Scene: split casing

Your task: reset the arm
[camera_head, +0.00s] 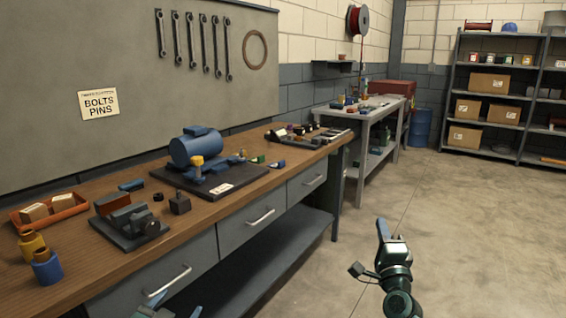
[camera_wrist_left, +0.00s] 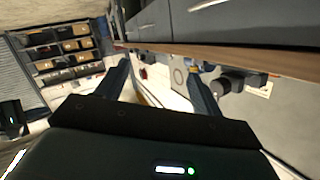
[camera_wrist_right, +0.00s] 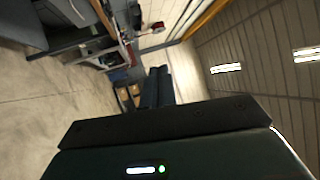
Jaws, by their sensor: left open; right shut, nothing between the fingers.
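My left gripper (camera_head: 168,306) shows only partly at the bottom edge of the head view, in front of the workbench drawers. In the left wrist view its two fingers (camera_wrist_left: 160,82) stand wide apart with nothing between them. My right gripper (camera_head: 383,230) is in the lower right of the head view, pointing up over the open floor, clear of the bench. In the right wrist view its fingers (camera_wrist_right: 158,84) are together and hold nothing.
The wooden workbench (camera_head: 185,222) carries a blue motor-like casing (camera_head: 197,150), a dark vise-like block (camera_head: 128,218), an orange tray (camera_head: 75,214) and a blue cup (camera_head: 47,268). A second bench (camera_head: 376,112) and shelving (camera_head: 494,97) stand behind. The concrete floor (camera_head: 470,230) at right is clear.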

